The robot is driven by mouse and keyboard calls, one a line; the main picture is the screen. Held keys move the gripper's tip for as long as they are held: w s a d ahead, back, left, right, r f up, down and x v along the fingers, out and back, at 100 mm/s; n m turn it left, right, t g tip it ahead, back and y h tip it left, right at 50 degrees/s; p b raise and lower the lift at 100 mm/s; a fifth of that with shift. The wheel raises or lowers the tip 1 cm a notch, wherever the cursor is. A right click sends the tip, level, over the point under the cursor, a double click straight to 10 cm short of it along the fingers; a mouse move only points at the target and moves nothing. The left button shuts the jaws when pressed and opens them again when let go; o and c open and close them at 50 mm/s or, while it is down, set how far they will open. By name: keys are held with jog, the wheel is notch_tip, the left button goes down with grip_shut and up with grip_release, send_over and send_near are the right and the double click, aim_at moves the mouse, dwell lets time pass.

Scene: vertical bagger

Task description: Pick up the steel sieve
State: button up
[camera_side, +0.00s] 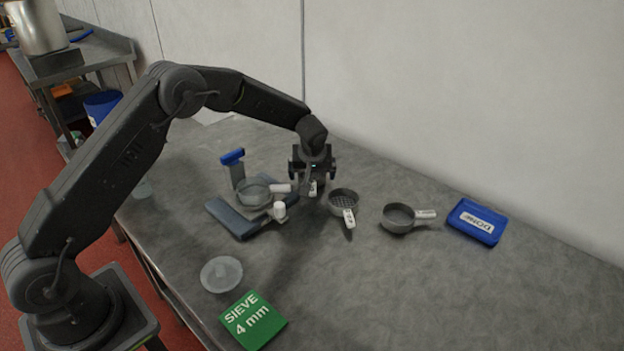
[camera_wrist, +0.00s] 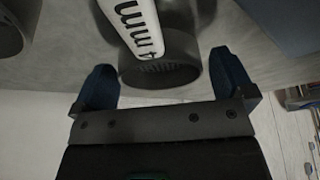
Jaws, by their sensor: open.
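Several grey sieve-like pans with white-labelled handles stand on the table. The wrist view shows my gripper (camera_wrist: 163,80) open, one finger at each side of the rim, with no clear grip. A green card (camera_side: 252,320) reads "SIEVE 4 mm".
A perforated pan (camera_side: 343,199) stands close to the right of my gripper, another pan (camera_side: 398,217) farther right, beside a blue "DONE" tray (camera_side: 474,222). Left are a blue-grey block (camera_side: 231,219), a pan (camera_side: 254,192) and a blue-topped post (camera_side: 234,168).

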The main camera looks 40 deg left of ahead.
jog(key=shift+w+f, duration=0.1)
jog(key=shift+f, duration=0.15)
jog(key=shift+c, duration=0.4)
jog(key=c, duration=0.7)
jog(key=shift+c, duration=0.2)
jog(key=shift+r, duration=0.1)
